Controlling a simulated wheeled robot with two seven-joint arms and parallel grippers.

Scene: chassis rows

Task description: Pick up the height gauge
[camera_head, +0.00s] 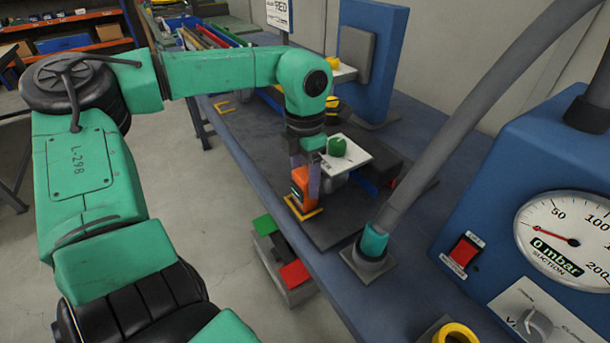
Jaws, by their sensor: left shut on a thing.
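An orange and dark hand-sized device (299,201), which I take to be the height gauge, is upright at the front edge of the dark mat on the blue bench. My left gripper (306,178) reaches down from above and is shut on it, with the fingers hiding part of it. The device is over or within a yellow corner-marked spot (314,213). I cannot tell whether its base touches the mat. My right gripper is out of view.
A grey hose post with a teal collar (374,242) stands to the right, before a blue suction gauge box (480,200).

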